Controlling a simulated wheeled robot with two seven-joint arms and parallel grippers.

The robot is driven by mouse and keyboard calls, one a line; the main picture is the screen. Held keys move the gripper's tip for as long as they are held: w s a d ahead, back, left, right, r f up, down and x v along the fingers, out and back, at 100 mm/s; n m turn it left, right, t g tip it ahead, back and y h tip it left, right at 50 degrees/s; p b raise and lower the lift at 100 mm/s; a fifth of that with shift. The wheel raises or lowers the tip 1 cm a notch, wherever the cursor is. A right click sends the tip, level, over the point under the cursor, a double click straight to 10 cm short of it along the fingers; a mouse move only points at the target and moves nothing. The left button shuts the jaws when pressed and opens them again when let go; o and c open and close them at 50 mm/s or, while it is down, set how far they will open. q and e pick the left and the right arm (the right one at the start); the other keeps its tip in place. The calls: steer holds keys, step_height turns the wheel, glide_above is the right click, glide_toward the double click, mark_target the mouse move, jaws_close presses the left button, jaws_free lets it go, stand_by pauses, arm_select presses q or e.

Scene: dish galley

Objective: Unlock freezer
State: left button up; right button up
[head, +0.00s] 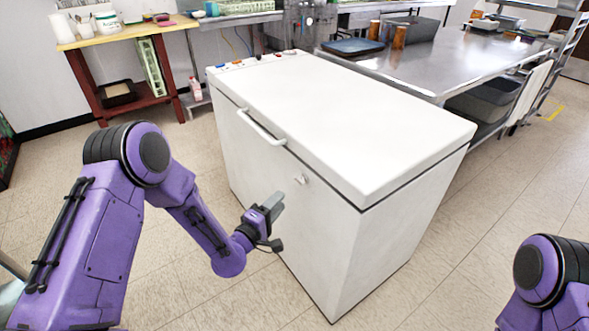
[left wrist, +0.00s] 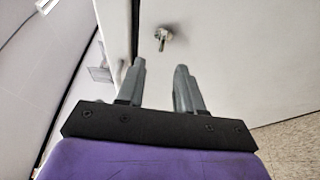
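A white chest freezer (head: 335,115) stands in the middle of the head view with its lid down. Its front handle (head: 261,127) is a light bar near the lid edge. A small metal lock with a key (head: 301,180) sits on the front face below the handle; it also shows in the left wrist view (left wrist: 162,36). My left gripper (head: 274,205) is in front of the freezer, a little below and left of the lock. In the left wrist view its two fingers (left wrist: 160,85) are apart with nothing between them, and the lock lies beyond the tips. My right gripper is out of view.
A steel table (head: 450,60) stands behind the freezer at the right. A wooden-topped red table (head: 125,35) with jars is at the back left. The tiled floor (head: 200,270) left and front of the freezer is clear.

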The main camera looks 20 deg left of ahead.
mark_target(298, 182)
arm_select(q)
steer(key=x, duration=0.9)
steer(key=shift+w+f, duration=0.25)
steer(key=shift+w, duration=0.2)
jaws_close()
